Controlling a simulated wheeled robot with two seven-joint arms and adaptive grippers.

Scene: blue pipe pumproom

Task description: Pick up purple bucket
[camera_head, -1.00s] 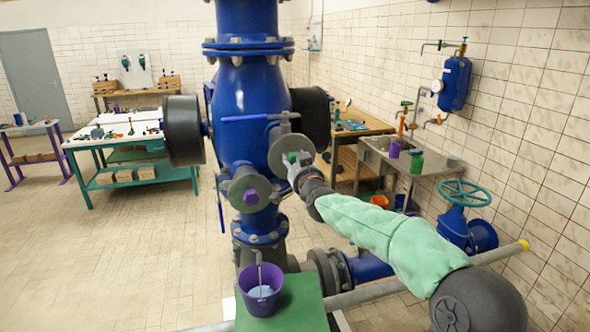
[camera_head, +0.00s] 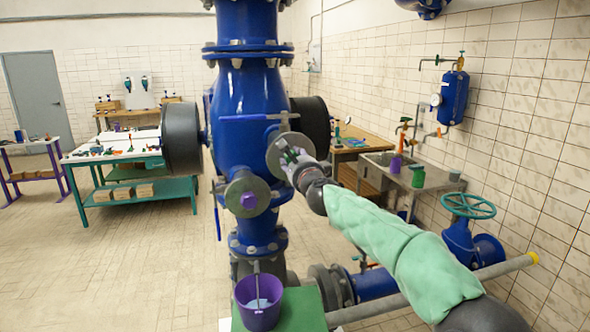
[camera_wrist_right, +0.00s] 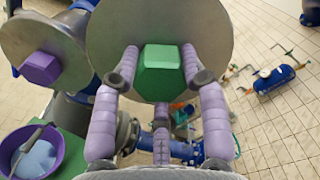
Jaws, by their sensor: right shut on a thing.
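The purple bucket (camera_head: 258,319) stands upright on a green-topped stand (camera_head: 303,308) at the foot of the big blue valve. A handle rises above it and something pale blue is inside. The bucket also shows at the lower left of the right wrist view (camera_wrist_right: 10,152), apart from the gripper. My right gripper (camera_head: 291,157) is at a grey disc on the valve, above and right of the bucket. In the wrist view its purple fingers are shut on a green hexagonal knob (camera_wrist_right: 159,72) on that disc. My left gripper is not in view.
The blue valve (camera_head: 245,95) with black side drums fills the middle. A second grey disc with a purple hexagonal knob (camera_head: 249,200) sits lower left of my gripper. A grey pipe (camera_head: 500,267) runs low at right. Tables stand behind left; the left floor is clear.

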